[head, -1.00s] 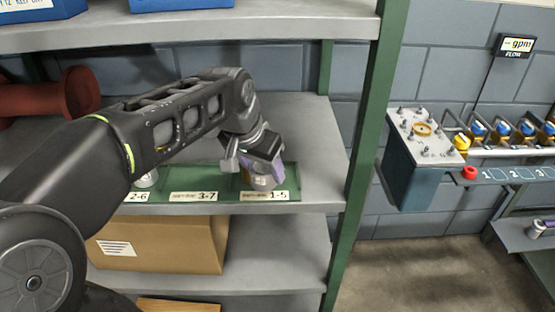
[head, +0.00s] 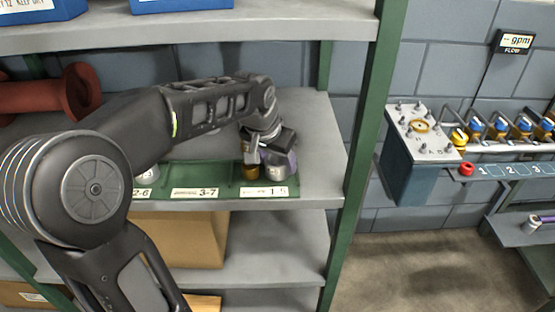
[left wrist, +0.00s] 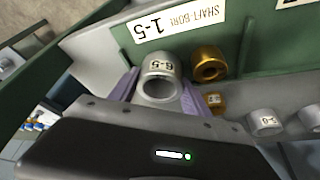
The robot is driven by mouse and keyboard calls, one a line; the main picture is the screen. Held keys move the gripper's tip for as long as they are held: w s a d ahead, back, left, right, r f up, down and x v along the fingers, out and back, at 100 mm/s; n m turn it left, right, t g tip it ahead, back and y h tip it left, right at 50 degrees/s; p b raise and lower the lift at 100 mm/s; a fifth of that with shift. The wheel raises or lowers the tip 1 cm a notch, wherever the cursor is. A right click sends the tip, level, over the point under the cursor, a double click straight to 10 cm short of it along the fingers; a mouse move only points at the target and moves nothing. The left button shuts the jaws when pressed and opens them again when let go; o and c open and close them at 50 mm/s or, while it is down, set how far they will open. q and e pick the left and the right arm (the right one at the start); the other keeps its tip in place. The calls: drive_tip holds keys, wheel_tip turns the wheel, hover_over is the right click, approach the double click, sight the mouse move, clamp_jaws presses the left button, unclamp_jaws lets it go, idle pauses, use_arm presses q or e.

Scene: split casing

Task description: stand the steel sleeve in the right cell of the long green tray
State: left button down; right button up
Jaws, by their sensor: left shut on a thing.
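My left gripper (head: 278,160) has purple fingers and is shut on a steel sleeve (head: 277,173), at the right end of the long green tray (head: 222,177). The sleeve is roughly upright in or just above the right cell, behind the 1-5 label; I cannot tell whether it touches the floor. In the left wrist view the steel sleeve (left wrist: 158,80) sits between the fingers (left wrist: 170,98), its open end toward the camera. A brass sleeve (head: 250,171) stands beside it, apart from it, and also shows in the left wrist view (left wrist: 208,63). My right gripper is not in view.
A silver part (head: 147,174) sits at the tray's left cell, partly hidden by my arm. A green rack post (head: 362,120) stands close right of the tray. A shelf board (head: 290,30) runs above. A cardboard box (head: 185,238) lies below.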

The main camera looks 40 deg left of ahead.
use_arm(q)
drive_tip(key=shift+f, duration=0.1)
drive_tip(key=shift+f, duration=0.15)
drive_tip(key=shift+c, duration=2.4)
unclamp_jaws()
